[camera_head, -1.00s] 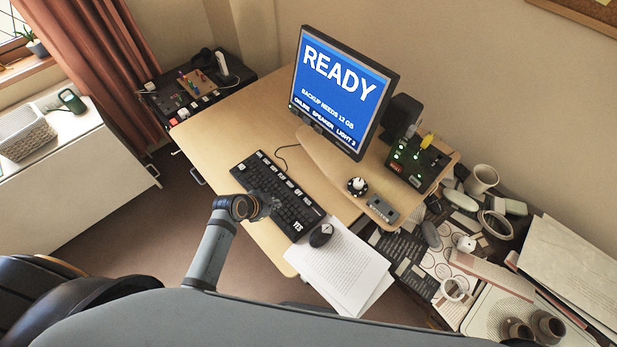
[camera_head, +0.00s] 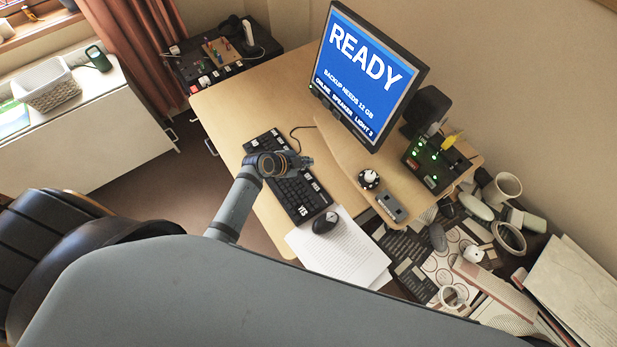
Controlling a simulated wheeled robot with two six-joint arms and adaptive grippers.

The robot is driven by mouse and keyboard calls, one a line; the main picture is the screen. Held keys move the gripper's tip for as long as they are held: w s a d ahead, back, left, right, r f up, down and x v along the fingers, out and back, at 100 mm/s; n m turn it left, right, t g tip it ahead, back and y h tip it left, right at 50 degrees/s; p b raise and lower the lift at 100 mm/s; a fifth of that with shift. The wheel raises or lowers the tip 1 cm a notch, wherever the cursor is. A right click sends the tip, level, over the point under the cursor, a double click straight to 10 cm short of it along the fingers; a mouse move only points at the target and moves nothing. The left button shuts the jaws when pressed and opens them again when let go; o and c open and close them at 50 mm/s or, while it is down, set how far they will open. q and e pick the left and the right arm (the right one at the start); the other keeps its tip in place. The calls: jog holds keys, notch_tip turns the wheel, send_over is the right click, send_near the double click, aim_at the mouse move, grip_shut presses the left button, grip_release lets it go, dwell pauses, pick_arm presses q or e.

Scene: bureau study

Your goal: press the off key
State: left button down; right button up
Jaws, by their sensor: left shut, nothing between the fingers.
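A black keyboard (camera_head: 299,201) with several white-lettered keys lies on the desk in front of the monitor. A key marked YES shows at its near end; the gripper and wrist cover the middle keys, and I cannot make out the off key. My left gripper (camera_head: 306,161) is above the middle of the keyboard, shut and empty, its tip pointing right. Whether it touches a key I cannot tell. The monitor (camera_head: 366,72) shows READY, a backup line, and ONLINE, SPEAKER and LIGHT 3 on blue. My right gripper is not in view.
A black mouse (camera_head: 325,222) sits on white papers (camera_head: 342,257) by the keyboard's near end. A knob (camera_head: 369,179) and a small grey device (camera_head: 391,207) stand on the raised shelf. The right-hand surface is cluttered. Bare desk (camera_head: 240,100) lies left of the monitor.

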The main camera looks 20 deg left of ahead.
aim_at(306, 178)
pick_arm(q)
notch_tip(306, 178, down, 7)
jog(key=b, duration=0.5)
jog(key=shift+r, duration=0.2)
jog(key=shift+f+b, duration=0.35)
jog(key=shift+b, duration=0.05)
dwell(0.5)
jog(key=shift+f+b, duration=0.35)
jog(key=shift+f, duration=0.05)
jog(key=shift+s+f+b, duration=0.1)
jog(key=shift+f+b, duration=0.35)
jog(key=shift+b, duration=0.05)
dwell(0.5)
dwell(0.3)
jog(key=shift+r+p, duration=0.75)
jog(key=shift+r, duration=0.15)
